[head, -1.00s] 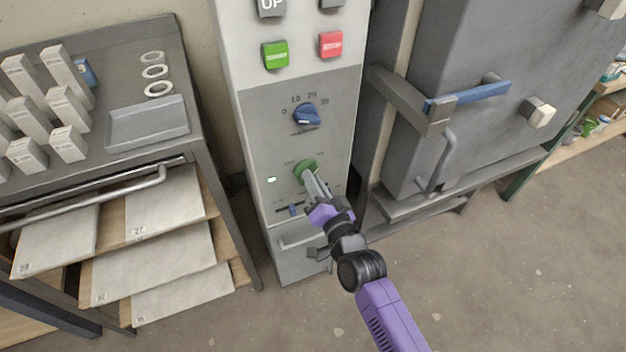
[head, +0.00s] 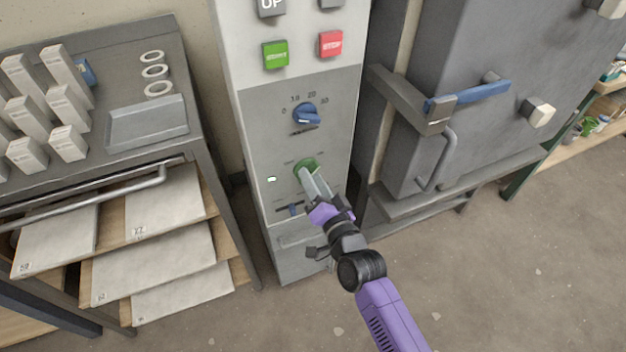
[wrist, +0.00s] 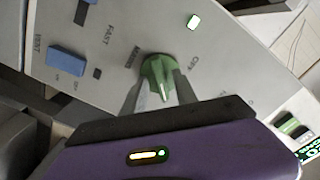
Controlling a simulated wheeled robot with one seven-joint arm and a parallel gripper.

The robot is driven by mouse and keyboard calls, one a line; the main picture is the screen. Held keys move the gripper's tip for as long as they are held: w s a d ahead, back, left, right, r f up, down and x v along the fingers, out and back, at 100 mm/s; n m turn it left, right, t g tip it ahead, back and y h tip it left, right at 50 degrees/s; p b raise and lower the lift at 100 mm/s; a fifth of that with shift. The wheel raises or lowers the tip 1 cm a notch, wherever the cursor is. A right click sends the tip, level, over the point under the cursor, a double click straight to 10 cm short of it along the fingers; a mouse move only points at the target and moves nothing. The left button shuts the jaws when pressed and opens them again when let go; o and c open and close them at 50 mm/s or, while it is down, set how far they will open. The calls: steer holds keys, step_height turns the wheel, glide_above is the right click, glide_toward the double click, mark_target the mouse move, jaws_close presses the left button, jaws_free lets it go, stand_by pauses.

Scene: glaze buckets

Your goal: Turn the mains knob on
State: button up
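The mains knob (head: 306,164) is a round green knob low on the grey control panel. In the wrist view the green knob (wrist: 160,72) has a raised grip and sits between the printed words MAINS and OFF. My gripper (head: 311,179) reaches it from the lower right in the head view. In the wrist view my gripper (wrist: 160,88) has one finger on each side of the knob's grip and looks closed on it. The fingers partly cover the knob, so its exact pointing direction is hard to read.
A lit white lamp (head: 271,180) is left of the knob. Green (head: 275,54) and red (head: 331,44) buttons are higher. A kiln door with a blue handle (head: 468,96) stands right.

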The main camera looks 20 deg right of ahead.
steer(key=s, duration=0.7)
steer(key=shift+s+b, duration=0.3)
steer(key=shift+s, duration=0.1)
steer(key=s+r+n+g+p, duration=0.1)
steer(key=s+r+n, duration=0.2)
steer(key=s, duration=0.8)
steer(key=s+r+n+g+p, duration=0.1)
steer(key=s+r, duration=0.4)
steer(key=s, duration=0.7)
steer(key=s+r+n+g+p, duration=0.1)
steer(key=s+r+n+p, duration=0.2)
steer(key=s, duration=0.9)
steer(key=shift+s+r+n, duration=0.25)
steer(key=shift+r+n, duration=0.55)
steer(key=shift+n, duration=0.3)
